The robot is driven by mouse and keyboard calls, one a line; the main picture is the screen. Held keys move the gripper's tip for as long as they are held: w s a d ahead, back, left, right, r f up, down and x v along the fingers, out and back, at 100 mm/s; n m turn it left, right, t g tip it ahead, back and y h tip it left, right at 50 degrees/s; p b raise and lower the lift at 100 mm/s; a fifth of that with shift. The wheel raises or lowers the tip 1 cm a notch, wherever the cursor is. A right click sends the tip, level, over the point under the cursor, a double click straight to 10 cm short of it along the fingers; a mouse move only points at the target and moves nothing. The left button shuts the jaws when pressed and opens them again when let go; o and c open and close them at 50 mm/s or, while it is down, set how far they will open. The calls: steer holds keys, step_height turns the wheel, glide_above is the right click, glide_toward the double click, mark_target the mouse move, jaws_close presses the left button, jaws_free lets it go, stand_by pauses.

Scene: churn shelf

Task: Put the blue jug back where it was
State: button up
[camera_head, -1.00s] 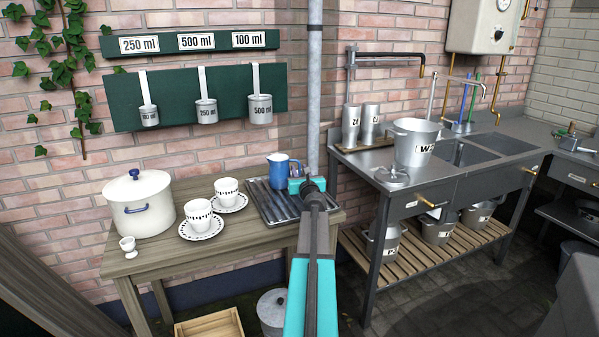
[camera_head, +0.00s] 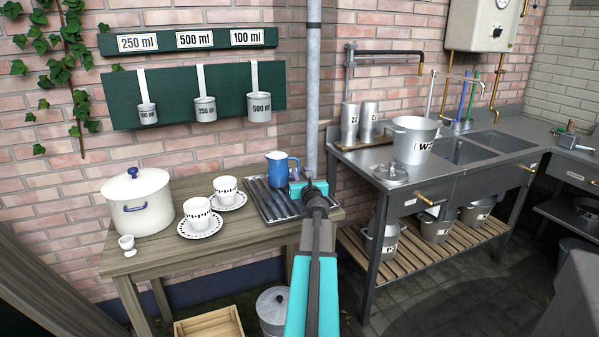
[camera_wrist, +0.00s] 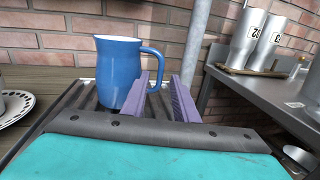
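The blue jug (camera_head: 281,168) stands upright on the dark ridged tray (camera_head: 262,205) at the right end of the wooden table. In the wrist view the jug (camera_wrist: 119,72) shows its white inside, with its handle on the right. My gripper (camera_head: 308,187) is just right of the jug. In the wrist view its two purple fingers (camera_wrist: 161,78) are spread apart. The lower part of the handle shows near and between the fingertips, partly hidden by the left finger. I see no finger closed on it.
Two patterned cups on saucers (camera_head: 201,227) and a white pot (camera_head: 154,215) stand left of the tray. A grey vertical pipe (camera_head: 313,90) rises behind my gripper. The metal sink counter (camera_head: 367,168) is to the right, with metal cups near its edge.

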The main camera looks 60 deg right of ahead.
steer(key=shift+v, duration=3.7)
